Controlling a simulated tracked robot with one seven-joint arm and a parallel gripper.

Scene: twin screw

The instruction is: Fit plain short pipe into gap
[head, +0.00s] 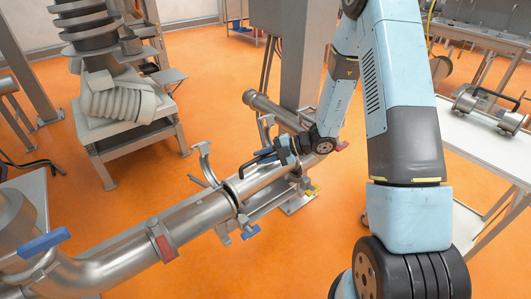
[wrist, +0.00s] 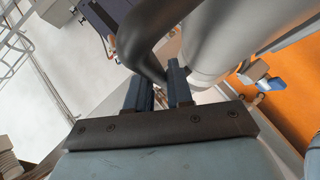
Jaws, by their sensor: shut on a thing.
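The plain short pipe (head: 262,181) is a smooth steel cylinder with a black handle (head: 258,160) on top. It lies roughly in line with the long steel pipe (head: 190,219), at the gap. Whether its ends meet squarely cannot be told. My gripper (head: 284,151) is shut on the handle from the upper right. In the wrist view, the dark fingertips of my gripper (wrist: 161,84) flank the black handle (wrist: 148,38), with the grey pipe (wrist: 222,38) to the right. An open clamp (head: 204,162) stands near the left joint. The right joint is partly hidden by my wrist.
A second pipe piece with a black handle (head: 490,106) lies on the white table (head: 463,139) at right. A blue-handled valve (head: 44,242) is at lower left. A screw machine (head: 88,40) stands at back left. Orange floor (head: 225,100) is open between them.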

